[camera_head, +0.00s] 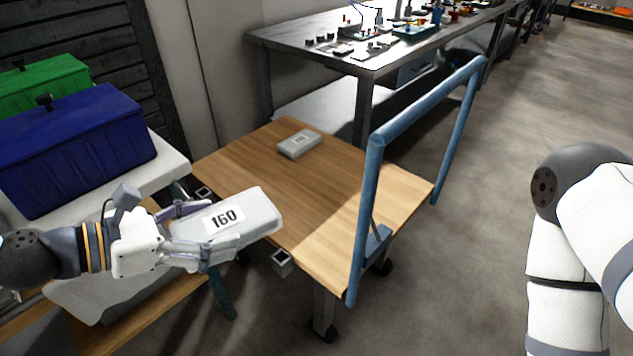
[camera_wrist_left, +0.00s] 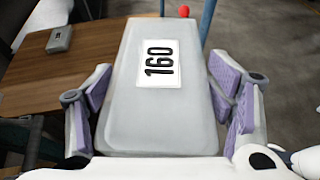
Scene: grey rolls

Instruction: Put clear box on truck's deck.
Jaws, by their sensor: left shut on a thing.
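The clear box (camera_head: 258,215) looks pale grey and cloudy and carries a white label reading 160. My left gripper (camera_head: 218,228) is shut on its sides. In the left wrist view the box (camera_wrist_left: 160,115) lies between the purple finger pads, label up. The truck's deck (camera_head: 330,190) is a wooden board with a blue tube handle (camera_head: 370,200). In the head view the box overlaps the deck's near left edge and appears held above it. My right arm shows at the right of the head view, but its gripper is out of view.
A smaller grey box (camera_head: 299,144) lies on the deck's far part; the rest of the deck is bare. Blue (camera_head: 80,145) and green (camera_head: 45,82) toolboxes stand at the left. A metal workbench (camera_head: 375,60) with small parts stands behind the truck.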

